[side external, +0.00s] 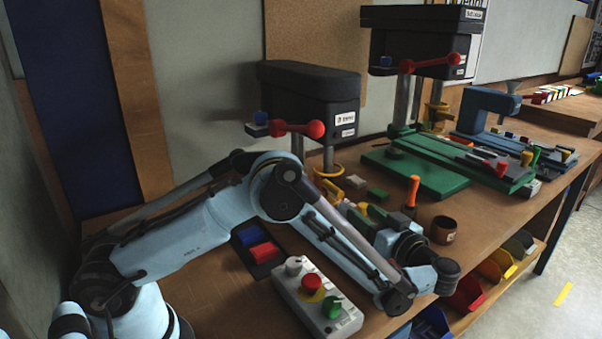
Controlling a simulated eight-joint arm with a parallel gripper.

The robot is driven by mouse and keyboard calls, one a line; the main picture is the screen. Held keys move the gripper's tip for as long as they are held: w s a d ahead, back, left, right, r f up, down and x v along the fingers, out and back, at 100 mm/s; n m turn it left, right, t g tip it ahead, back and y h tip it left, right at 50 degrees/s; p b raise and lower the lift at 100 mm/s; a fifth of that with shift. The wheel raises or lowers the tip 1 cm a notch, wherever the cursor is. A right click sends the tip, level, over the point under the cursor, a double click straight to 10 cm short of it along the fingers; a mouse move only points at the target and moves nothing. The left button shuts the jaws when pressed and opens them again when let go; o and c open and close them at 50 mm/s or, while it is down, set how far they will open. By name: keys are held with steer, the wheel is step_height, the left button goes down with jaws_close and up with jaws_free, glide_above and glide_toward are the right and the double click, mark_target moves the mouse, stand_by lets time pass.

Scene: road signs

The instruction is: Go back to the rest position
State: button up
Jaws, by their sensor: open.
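My light blue arm reaches in from the lower left and bends down over the wooden workbench (210,290). Its wrist folds back near the bench's front edge, and my gripper (372,219) points away toward the machines. The gripper is open, low over the bench, close to small yellow and green blocks (377,212). The fingertips are small and dark here, and I cannot tell whether they touch a block. I see nothing held between them.
A control box (316,298) with red and green knobs and a dark tray (257,250) lie beneath the arm. A brown cup (443,230) with an orange-handled tool (412,190) nearby stands right of the gripper. Drill presses (310,95) stand behind. Coloured bins (495,265) hang below the front edge.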

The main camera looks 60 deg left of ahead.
steer(key=s+a+r+m+t+h, duration=0.2)
steer(key=s+a+r+m+h, duration=0.3)
steer(key=m+h, duration=0.4)
steer(key=s+d+f+m+t+h, duration=0.1)
steer(key=s+d+m+t+h, duration=0.2)
steer(key=s+m+h, duration=0.3)
steer(key=shift+s+d+m+t+h, duration=0.35)
steer(key=shift+s+d+h, duration=0.8)
steer(key=shift+s, duration=1.7)
steer(key=shift+a+h, duration=0.35)
